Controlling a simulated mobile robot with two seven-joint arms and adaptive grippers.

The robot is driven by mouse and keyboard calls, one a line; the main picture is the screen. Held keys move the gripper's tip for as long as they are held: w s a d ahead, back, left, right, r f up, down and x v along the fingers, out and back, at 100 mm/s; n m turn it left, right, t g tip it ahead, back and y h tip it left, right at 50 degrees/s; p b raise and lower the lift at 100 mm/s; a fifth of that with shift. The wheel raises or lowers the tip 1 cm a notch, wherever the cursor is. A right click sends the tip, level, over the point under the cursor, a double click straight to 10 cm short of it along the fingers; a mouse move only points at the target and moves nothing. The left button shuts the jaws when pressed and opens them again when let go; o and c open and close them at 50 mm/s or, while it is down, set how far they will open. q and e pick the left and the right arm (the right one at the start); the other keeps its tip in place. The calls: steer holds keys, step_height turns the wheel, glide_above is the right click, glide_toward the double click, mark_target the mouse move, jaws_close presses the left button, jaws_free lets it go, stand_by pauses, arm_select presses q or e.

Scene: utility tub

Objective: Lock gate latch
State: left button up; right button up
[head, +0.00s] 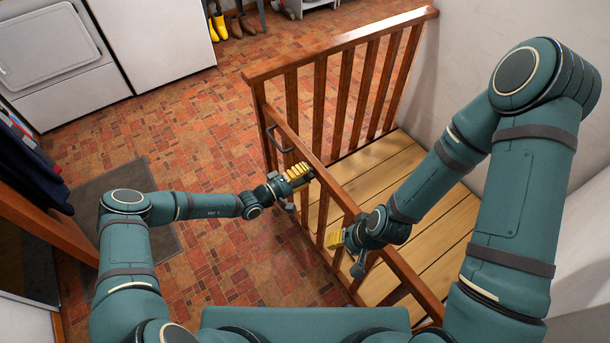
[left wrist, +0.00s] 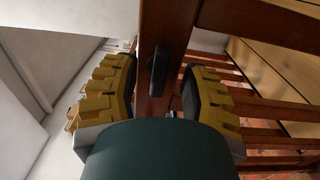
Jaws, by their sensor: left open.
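The wooden gate (head: 335,185) has a brown rail and bars, and runs from the middle toward the lower right in the head view. A dark latch (left wrist: 159,72) sits on a brown wooden upright in the left wrist view.
A dark handle (head: 275,139) is on the gate beyond my left gripper. A wooden railing (head: 345,42) stands behind, around a plank platform (head: 370,165). White appliances (head: 50,55) and boots (head: 219,26) are at the back. The tiled floor at left is mostly clear.

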arm_select(q)
steer(key=shift+w+d, duration=0.1)
steer(key=shift+d, duration=0.05)
jaws_close()
